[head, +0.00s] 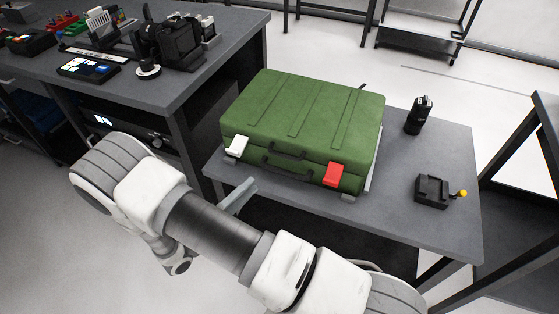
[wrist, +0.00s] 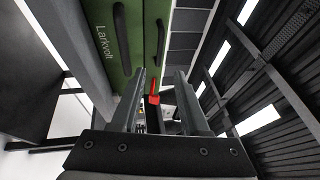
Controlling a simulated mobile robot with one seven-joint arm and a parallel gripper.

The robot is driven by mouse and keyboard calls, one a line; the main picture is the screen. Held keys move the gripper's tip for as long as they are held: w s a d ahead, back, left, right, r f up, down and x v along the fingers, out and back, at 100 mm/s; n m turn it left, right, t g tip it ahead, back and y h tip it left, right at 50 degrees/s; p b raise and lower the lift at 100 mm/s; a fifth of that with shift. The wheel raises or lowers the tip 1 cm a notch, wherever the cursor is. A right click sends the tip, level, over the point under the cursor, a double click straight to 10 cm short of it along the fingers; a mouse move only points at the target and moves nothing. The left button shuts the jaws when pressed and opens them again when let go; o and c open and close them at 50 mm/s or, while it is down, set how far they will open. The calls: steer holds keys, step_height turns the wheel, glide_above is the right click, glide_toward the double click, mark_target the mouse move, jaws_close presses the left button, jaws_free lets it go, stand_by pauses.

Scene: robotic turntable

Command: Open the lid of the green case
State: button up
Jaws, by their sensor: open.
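The green case (head: 300,115) lies flat on a grey table, its lid down. Its front has dark handles (head: 287,154), a white latch (head: 237,147) at the left and a red latch (head: 333,174) at the right. My gripper's grey finger (head: 241,196) shows low in front of the case, below the white latch; the rest is hidden by my arm. In the wrist view my gripper (wrist: 160,72) is open and empty. The case (wrist: 98,45), with lettering, fills the upper left there, and the red latch (wrist: 154,93) appears between the fingers, farther off.
A black cylindrical device (head: 419,115) and a small black box with a yellow knob (head: 432,190) stand on the table right of the case. A workbench (head: 225,60) with equipment is at the left. A dark rack (head: 530,190) stands at the right edge.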

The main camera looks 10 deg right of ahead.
steer(key=b+x, duration=0.1)
steer(key=x, duration=1)
steer(key=shift+w+d, duration=0.25)
steer(key=shift+d, duration=0.05)
steer(key=shift+c, duration=0.3)
jaws_close()
stand_by(0.6)
